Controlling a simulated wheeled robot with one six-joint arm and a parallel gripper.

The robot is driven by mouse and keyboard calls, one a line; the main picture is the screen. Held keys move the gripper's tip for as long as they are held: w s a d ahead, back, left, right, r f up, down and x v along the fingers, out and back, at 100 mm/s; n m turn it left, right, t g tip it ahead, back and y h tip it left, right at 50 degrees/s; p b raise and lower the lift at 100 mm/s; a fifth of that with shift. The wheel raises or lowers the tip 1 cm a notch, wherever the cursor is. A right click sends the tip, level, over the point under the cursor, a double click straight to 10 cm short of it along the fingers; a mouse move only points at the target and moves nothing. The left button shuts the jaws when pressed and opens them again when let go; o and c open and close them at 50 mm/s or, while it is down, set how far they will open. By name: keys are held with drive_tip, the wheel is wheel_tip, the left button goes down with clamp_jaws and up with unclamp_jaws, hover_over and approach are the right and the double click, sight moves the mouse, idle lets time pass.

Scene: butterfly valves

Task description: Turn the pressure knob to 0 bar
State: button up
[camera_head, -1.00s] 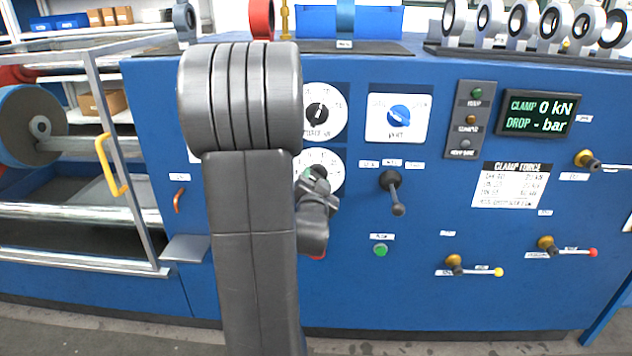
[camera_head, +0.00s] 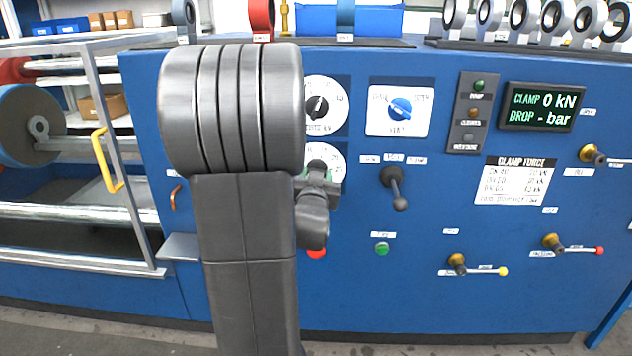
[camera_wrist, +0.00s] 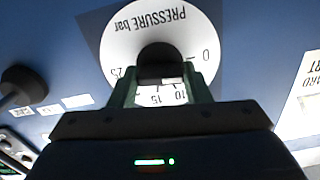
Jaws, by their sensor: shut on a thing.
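The pressure dial (camera_wrist: 207,35) is a white disc marked "PRESSURE bar", upside down in the wrist view, with 0, 10, 15 and 25 readable. Its black knob (camera_wrist: 157,55) sits at the centre, between the fingers of my gripper (camera_wrist: 160,88). The fingers are shut on the knob from both sides. A pale mark shows at the knob's lower edge, on the side of 10 and 15; the exact pointer reading is hidden. In the head view my gripper (camera_head: 318,172) covers the lower part of the pressure dial (camera_head: 322,150).
A second dial (camera_head: 342,100) sits just above. A blue port selector (camera_head: 401,107), a black lever (camera_head: 394,188) and a green button (camera_head: 382,249) are to the right. A red button (camera_head: 317,253) is below my gripper. The display (camera_head: 541,107) reads CLAMP 0 kN, DROP - bar.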

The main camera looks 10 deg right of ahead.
drive_tip(key=shift+n, duration=0.7)
drive_tip(key=o, duration=1)
drive_tip(key=p+v, duration=0.1)
drive_tip(key=v, duration=1.2)
drive_tip(key=shift+s+a+p, duration=0.1)
drive_tip(key=shift+s+p, duration=0.2)
drive_tip(key=shift+s, duration=0.1)
drive_tip(key=b+x, duration=0.2)
drive_tip(key=x, duration=1.2)
